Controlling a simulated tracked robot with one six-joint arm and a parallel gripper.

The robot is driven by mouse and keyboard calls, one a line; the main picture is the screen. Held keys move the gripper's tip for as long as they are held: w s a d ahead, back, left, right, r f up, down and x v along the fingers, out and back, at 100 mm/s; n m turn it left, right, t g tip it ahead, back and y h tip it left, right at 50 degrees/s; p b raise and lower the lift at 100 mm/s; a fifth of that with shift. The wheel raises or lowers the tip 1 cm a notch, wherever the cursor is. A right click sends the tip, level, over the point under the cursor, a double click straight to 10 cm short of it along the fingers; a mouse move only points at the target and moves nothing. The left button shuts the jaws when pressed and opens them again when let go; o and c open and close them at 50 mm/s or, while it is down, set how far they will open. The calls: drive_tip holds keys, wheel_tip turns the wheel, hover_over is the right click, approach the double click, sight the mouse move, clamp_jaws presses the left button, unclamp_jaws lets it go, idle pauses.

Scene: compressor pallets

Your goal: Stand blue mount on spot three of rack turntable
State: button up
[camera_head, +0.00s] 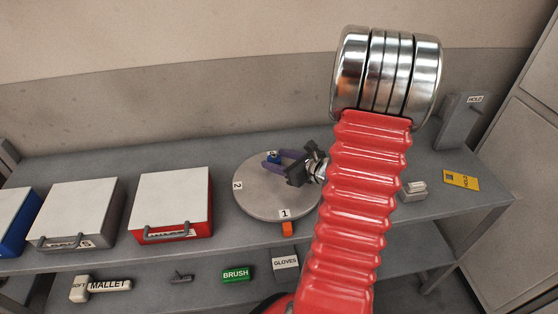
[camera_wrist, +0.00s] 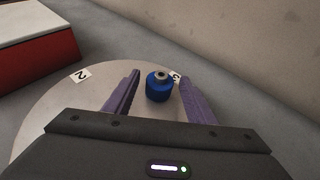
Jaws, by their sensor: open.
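The blue mount (camera_wrist: 159,88) stands upright on the round grey turntable (camera_wrist: 45,121), right beside the label for spot three (camera_wrist: 175,77), which it partly hides. My gripper (camera_wrist: 158,83) is open, with one purple finger on each side of the mount and a visible gap to each. In the head view the mount (camera_head: 273,156) shows as a small blue piece between the fingers of my gripper (camera_head: 272,161), at the far side of the turntable (camera_head: 262,200). Labels 1 and 2 show on the turntable's near and left edges.
A red case (camera_head: 171,204) and a grey case (camera_head: 75,214) stand left of the turntable. An orange block (camera_head: 287,229) sits at its front. A yellow tag (camera_head: 461,180) lies to the right. The lower shelf holds a mallet (camera_head: 101,287) and a green brush box (camera_head: 236,274).

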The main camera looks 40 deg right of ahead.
drive_tip(key=v, duration=1.2)
idle(0.6)
drive_tip(key=w+a+r+n+g+y, duration=0.1)
drive_tip(key=a+r+n+g+y, duration=0.2)
drive_tip(key=a+n, duration=0.75)
drive_tip(key=w+a+r+n+g+y, duration=0.15)
drive_tip(key=a+n+g, duration=0.45)
drive_tip(key=a, duration=0.8)
drive_tip(key=s+a+r+n+t+h, duration=0.1)
drive_tip(key=s+a+r+n+h, duration=0.4)
drive_tip(key=n, duration=1.4)
drive_tip(key=shift+s+a+r, duration=0.65)
drive_tip(key=shift+a+r, duration=0.85)
drive_tip(key=shift+r, duration=0.05)
